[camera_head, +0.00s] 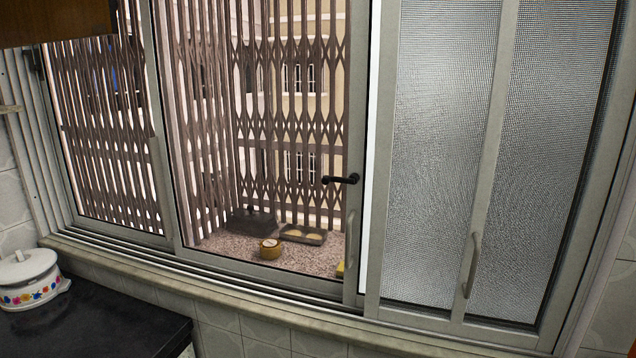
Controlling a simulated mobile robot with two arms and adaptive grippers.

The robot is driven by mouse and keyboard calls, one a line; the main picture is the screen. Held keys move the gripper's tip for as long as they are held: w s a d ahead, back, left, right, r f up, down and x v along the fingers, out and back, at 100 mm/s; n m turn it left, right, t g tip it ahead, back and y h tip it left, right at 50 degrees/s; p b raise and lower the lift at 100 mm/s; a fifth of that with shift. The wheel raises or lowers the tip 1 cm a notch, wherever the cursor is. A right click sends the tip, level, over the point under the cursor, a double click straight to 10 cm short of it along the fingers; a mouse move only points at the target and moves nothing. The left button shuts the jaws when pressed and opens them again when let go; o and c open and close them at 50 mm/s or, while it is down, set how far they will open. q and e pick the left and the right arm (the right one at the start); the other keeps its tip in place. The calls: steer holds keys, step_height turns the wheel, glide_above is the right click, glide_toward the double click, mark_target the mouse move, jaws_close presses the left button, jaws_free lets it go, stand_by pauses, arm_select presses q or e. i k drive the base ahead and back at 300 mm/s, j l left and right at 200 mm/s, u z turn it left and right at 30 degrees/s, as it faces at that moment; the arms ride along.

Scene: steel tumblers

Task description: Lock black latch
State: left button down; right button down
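A black latch handle (341,179) is mounted on the vertical frame of the sliding window, right of the picture's middle. Its lever points left and lies about horizontal. The window frame (355,225) carrying it stands beside a frosted panel, with a narrow bright strip between them. Neither of my grippers shows in the head view.
A black counter (90,325) is at lower left, with a white flowered pot (30,280) on it. A pale sill (250,308) runs below the window. A grey pull handle (472,265) is on the frosted panel (432,130). Behind the glass are a metal grille (290,120) and a small round container (269,249).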

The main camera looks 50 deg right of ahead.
mark_target(354, 178)
steer(key=z, duration=1.6)
